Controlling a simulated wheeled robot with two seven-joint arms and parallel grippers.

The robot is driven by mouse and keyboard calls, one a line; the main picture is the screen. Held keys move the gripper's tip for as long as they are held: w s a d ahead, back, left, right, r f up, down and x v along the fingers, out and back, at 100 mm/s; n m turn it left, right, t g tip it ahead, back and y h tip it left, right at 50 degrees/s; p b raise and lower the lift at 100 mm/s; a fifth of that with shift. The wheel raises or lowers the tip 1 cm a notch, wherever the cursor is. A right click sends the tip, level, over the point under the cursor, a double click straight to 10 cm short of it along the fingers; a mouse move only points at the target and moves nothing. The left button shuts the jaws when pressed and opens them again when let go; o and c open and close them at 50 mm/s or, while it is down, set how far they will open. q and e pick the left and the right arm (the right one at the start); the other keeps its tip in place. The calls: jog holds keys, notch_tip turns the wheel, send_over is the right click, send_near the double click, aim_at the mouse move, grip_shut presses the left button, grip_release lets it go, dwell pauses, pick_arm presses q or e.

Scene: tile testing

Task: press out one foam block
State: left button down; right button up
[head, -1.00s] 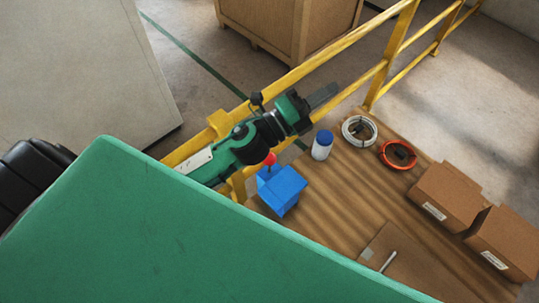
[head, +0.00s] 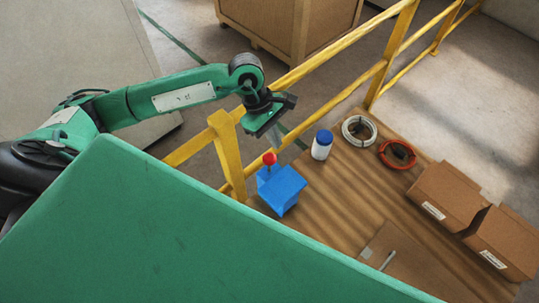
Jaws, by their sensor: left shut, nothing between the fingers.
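A blue box-shaped device (head: 283,190) stands on the wooden table, at its left end. A red ball knob (head: 269,158) on a short stem rises from its top. No loose foam block can be made out. My left gripper (head: 277,142) points downward and is shut and empty. In the picture it is just above the red knob and apart from it. The lower left of the device and table is hidden behind my green body. My right gripper is not in view.
A white bottle with a blue cap (head: 322,145), a white coil (head: 359,130) and an orange-red coil (head: 397,154) lie along the table's far side. Two cardboard boxes (head: 447,197) stand at right. A yellow railing (head: 330,53) runs behind the table (head: 345,190).

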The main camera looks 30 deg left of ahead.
aim_at(270, 157)
pick_arm(q)
jog(key=a, duration=0.1)
jog(key=a+y, duration=0.2)
jog(key=a, duration=0.1)
jog(key=shift+w+f, duration=0.1)
jog(key=shift+w, duration=0.25)
jog(key=shift+b+x, duration=0.85)
jog(key=shift+x, duration=2.7)
